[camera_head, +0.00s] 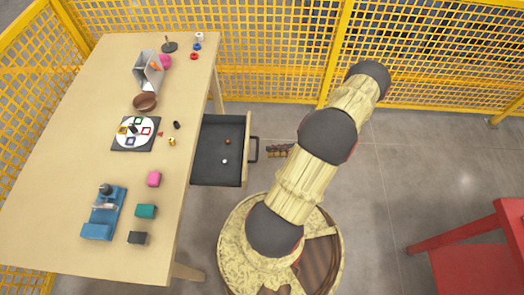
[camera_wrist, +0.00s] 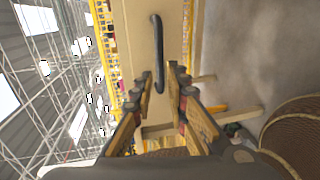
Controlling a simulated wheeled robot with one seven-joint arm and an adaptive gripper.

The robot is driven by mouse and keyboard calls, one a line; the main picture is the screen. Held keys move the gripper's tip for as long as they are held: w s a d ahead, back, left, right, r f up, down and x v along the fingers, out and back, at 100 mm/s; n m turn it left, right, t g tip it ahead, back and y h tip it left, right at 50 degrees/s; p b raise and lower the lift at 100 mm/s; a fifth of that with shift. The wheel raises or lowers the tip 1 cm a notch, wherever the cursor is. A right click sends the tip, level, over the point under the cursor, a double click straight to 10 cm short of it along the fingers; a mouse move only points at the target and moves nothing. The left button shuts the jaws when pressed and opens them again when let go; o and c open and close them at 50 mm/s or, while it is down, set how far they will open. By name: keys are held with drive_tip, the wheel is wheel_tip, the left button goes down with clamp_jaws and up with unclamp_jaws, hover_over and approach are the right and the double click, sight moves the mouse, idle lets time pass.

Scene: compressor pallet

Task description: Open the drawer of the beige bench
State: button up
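The beige bench (camera_head: 75,130) stands at the left in the head view. Its drawer (camera_head: 207,172) is pulled out to the right, with the dark inside showing. The drawer's dark bar handle (camera_head: 256,149) is on its front and also shows in the wrist view (camera_wrist: 157,35). My gripper (camera_head: 272,150) is a short way right of the handle, with a small gap of floor between them. In the wrist view my gripper (camera_wrist: 161,73) has its fingers apart, with the handle ahead of and partly between the fingertips. Nothing is held.
Two small items, one brownish (camera_head: 227,141) and one white (camera_head: 225,161), lie in the drawer. Several small objects stand on the bench top. A yellow mesh fence (camera_head: 280,50) runs behind. A red table (camera_head: 470,250) stands at the lower right. Floor between is clear.

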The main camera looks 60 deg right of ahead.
drive_tip(key=v, duration=0.5)
idle(0.6)
